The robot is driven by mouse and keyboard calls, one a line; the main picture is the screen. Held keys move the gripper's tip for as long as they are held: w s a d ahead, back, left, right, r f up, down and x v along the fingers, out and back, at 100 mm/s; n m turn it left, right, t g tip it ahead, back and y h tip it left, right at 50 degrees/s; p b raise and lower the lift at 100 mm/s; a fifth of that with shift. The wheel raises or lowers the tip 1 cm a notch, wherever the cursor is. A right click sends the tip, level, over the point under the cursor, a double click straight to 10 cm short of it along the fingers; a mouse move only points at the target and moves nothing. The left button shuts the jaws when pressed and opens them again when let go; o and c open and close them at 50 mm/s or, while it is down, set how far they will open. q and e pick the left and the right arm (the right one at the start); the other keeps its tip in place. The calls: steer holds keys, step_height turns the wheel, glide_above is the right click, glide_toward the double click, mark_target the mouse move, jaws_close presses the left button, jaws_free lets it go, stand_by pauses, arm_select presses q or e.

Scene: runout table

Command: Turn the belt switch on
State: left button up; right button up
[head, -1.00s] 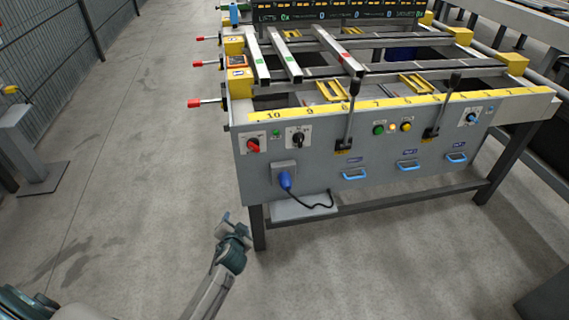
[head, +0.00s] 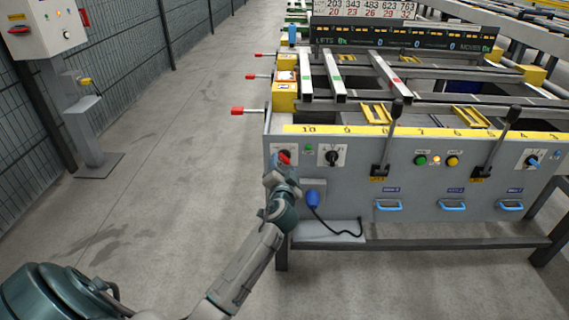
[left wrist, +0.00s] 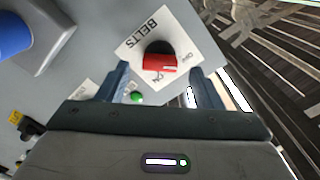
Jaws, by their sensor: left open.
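The belt switch is a red rotary knob (head: 285,156) at the left end of the table's grey front panel. In the left wrist view the red knob (left wrist: 160,62) sits on a white plate marked BELTS (left wrist: 132,50), with small lettering around it. I cannot tell surely which mark it points at. My left gripper (head: 278,172) is at the panel in front of the switch, hiding part of its plate. In the left wrist view the left gripper (left wrist: 160,80) is open, its fingers apart on either side of the knob, with no clear contact. My right gripper is out of view.
A black rotary switch (head: 332,155) and a green lamp (head: 309,147) are close by. A blue plug (head: 313,198) with a black cable is below right. Tall levers (head: 390,135) stand further right. Red-tipped handles (head: 238,111) stick out left.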

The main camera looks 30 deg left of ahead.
mark_target(284, 158)
arm_select(q)
steer(key=shift+x, duration=1.35)
steer(key=c, duration=1)
